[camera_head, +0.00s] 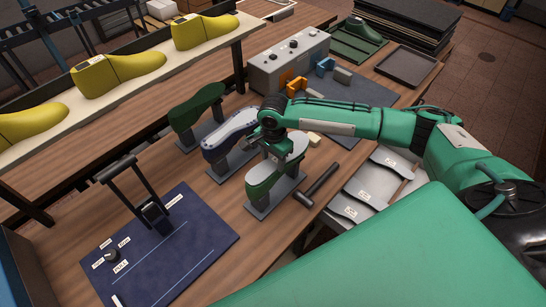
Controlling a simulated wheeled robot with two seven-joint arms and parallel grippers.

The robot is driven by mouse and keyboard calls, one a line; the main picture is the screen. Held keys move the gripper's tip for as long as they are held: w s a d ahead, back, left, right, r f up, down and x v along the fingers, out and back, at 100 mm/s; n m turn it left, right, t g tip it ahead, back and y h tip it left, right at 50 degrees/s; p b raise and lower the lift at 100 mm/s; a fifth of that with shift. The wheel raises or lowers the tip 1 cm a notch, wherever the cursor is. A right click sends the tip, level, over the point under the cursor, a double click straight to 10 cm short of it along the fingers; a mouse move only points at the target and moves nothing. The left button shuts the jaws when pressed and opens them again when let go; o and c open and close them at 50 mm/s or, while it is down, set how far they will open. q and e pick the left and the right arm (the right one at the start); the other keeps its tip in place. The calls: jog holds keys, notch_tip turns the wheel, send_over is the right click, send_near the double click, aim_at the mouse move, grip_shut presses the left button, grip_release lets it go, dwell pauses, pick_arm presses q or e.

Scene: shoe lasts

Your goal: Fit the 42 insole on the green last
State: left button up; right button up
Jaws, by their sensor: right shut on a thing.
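A green last (262,182) stands sole up on a grey stand in the middle of the bench. A pale grey insole (292,147) lies over its top, along the sole; I cannot tell whether it touches all along. My right gripper (273,146) is shut on the insole near its left edge, just above the last, and hides part of both. Any size mark on this insole is not readable. A darker green last (197,106) stands further back, and a blue last with a pale top (228,134) stands between them. My left gripper is not in view.
Several labelled grey insoles lie on a rack (365,190) at the right. A hammer (318,187) lies beside the front stand. A blue mat (190,265) with a black handled device is at front left. A grey box (290,65) and yellow lasts (118,72) on a shelf stand behind.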

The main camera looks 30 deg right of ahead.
jog(key=o, duration=1)
jog(key=shift+o, duration=0.2)
jog(key=shift+r, duration=0.1)
jog(key=shift+r, duration=0.3)
notch_tip(320, 180, up, 13)
jog(key=b, duration=0.4)
jog(key=shift+d+b, duration=0.15)
jog(key=shift+b, duration=0.2)
